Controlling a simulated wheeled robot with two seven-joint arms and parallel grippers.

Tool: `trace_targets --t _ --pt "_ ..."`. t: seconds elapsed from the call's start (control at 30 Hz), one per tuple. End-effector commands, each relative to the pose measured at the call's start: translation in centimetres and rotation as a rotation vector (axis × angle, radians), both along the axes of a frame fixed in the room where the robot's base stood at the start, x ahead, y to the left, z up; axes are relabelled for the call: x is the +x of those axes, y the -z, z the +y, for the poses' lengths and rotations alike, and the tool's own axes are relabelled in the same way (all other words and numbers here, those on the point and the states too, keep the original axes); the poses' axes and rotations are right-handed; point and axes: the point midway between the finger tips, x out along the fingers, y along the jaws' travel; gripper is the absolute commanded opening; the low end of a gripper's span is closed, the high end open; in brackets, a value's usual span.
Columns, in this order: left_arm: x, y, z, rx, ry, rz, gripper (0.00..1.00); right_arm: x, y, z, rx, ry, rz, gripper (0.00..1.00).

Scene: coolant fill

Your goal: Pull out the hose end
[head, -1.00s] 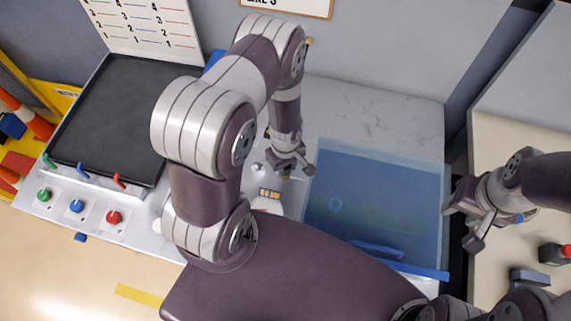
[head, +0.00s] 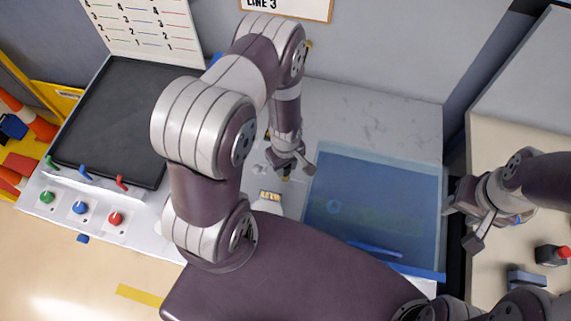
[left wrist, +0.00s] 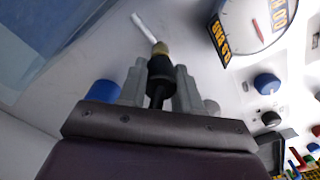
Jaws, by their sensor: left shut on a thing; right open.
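My left gripper (head: 288,170) is over the white worktop, just left of the blue tank. In the left wrist view its grey fingers (left wrist: 158,85) are shut on the hose end (left wrist: 158,66), a black piece with a dull yellow tip. The tip points away from the gripper, above the white surface. I cannot tell whether it touches anything. The rest of the hose is not clear. My right gripper (head: 463,224) is open and empty, right of the tank.
The see-through blue tank (head: 345,160) fills the right of the worktop. A round gauge (left wrist: 257,28) and a white rod (left wrist: 143,27) show in the left wrist view. A dark tray (head: 112,120) stands left, with green, blue and red knobs (head: 80,208) in front.

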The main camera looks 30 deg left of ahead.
Motion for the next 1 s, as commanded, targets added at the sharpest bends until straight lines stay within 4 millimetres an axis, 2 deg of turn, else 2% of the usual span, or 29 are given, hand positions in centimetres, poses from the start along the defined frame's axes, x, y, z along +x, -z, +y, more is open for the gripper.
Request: trace_targets --t 0.03,0.5,1.0 --pt "0.0 -0.8 0.0 0.0 0.0 0.0 0.14 0.0 -0.7 0.0 0.0 0.0 0.0 0.43" --pt "0.0 -3.9 0.0 0.0 0.0 0.0 0.14 0.0 -3.5 0.0 0.0 0.0 0.0 0.43" --pt "0.2 -4.1 -0.2 -0.001 0.006 -0.001 0.14 0.0 -3.5 0.0 0.0 0.0 0.0 0.43"
